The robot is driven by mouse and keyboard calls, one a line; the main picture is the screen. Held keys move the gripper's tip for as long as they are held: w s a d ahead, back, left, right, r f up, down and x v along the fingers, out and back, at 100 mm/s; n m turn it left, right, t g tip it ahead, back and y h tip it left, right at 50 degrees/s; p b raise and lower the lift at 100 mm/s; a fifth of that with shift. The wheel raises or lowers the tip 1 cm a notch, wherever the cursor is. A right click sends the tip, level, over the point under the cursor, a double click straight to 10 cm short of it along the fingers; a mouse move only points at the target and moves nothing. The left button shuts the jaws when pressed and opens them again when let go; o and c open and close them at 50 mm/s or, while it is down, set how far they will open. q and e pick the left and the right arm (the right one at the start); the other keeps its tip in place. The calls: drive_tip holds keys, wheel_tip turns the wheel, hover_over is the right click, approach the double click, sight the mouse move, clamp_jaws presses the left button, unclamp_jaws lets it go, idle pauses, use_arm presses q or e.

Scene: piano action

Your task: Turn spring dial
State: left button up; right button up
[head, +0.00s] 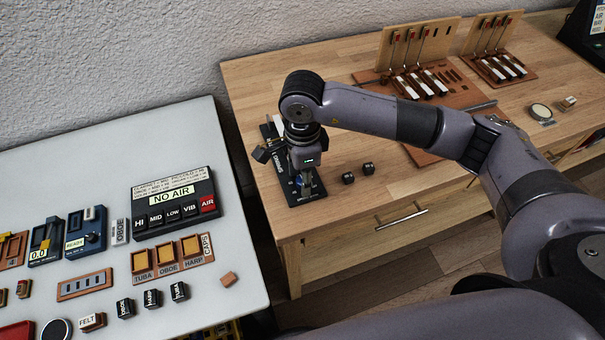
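My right arm reaches in from the right, and its gripper (306,192) points down over a small black panel (318,190) at the left end of the wooden desk. White lettering runs along the panel's left side, too small to read surely. A bit of blue shows beside the fingers. The gripper and wrist cover the middle of the panel, so I cannot make out the spring dial or whether the fingers touch it. The fingers are too small and hidden to tell open from shut. My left gripper is not in view.
Two small black cubes (348,178) lie right of the panel on the wooden desk (370,215). Wooden key-action stands (420,75) are at the back. The white table (180,125) at left holds a "NO AIR" console (172,200), label blocks and trays.

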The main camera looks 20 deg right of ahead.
clamp_jaws()
drive_tip(key=shift+f+m+b, duration=0.2)
drive_tip(key=shift+m+b, duration=0.4)
drive_tip(key=shift+b, duration=0.35)
drive_tip(key=shift+r+m+b, duration=0.2)
drive_tip(key=shift+m+b, duration=0.2)
drive_tip(key=shift+m, duration=0.3)
drive_tip(key=shift+o, duration=1.2)
unclamp_jaws()
wheel_tip(320, 180, up, 12)
